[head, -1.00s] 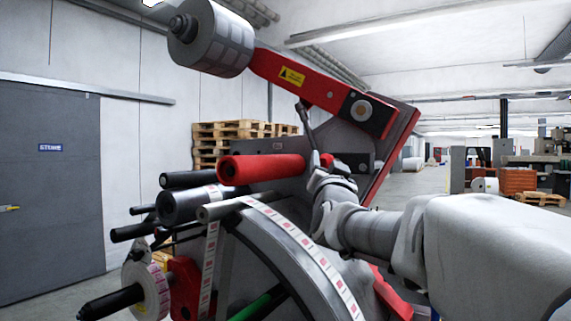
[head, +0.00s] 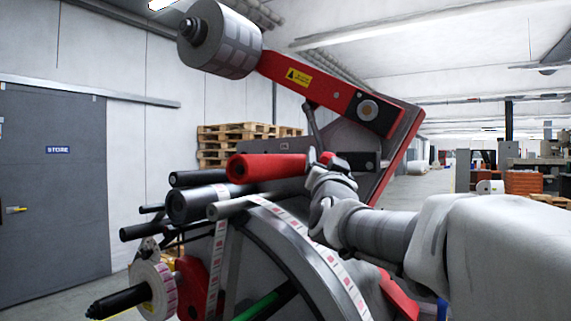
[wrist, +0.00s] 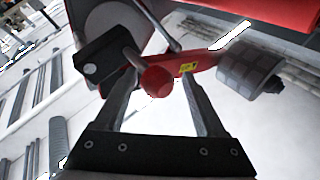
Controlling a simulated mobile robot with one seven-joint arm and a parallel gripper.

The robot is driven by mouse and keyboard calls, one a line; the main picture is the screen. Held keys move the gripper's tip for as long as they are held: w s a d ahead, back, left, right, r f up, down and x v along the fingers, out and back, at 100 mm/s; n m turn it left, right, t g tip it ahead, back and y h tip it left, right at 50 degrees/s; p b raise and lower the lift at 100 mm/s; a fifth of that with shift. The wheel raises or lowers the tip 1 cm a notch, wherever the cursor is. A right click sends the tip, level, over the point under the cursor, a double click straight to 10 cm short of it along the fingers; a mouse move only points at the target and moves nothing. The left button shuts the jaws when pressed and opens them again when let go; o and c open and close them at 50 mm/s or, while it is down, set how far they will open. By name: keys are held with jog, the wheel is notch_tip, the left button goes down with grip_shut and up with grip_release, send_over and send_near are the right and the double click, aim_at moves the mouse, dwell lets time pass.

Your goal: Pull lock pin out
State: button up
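The lock pin's round red knob (wrist: 157,81) shows in the wrist view, between the two fingers of my gripper (wrist: 158,88). The fingers stand apart, with a visible gap on each side of the knob. How deep the knob sits between them is hard to tell. In the head view a small red part (head: 326,157), apparently the same knob, shows at the end of my gripper (head: 322,168), beside the machine's dark plate.
A thin metal lever (head: 314,127) rises close by my gripper. Above it runs a red arm (head: 325,92) bearing a grey roller (head: 222,42). A red roller (head: 266,167) lies just left of my gripper. A printed label web (head: 318,254) curves below.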

jog(key=shift+o, duration=0.8)
jog(key=shift+s+a+r, duration=0.1)
jog(key=shift+a+r, duration=0.05)
jog(key=shift+a, duration=0.15)
jog(key=shift+d, duration=0.15)
jog(key=shift+f, duration=0.2)
jog(key=shift+s+f, duration=0.2)
jog(key=shift+s, duration=0.15)
jog(key=b+v, duration=0.4)
jog(key=v, duration=1.2)
jog(key=shift+s, duration=0.3)
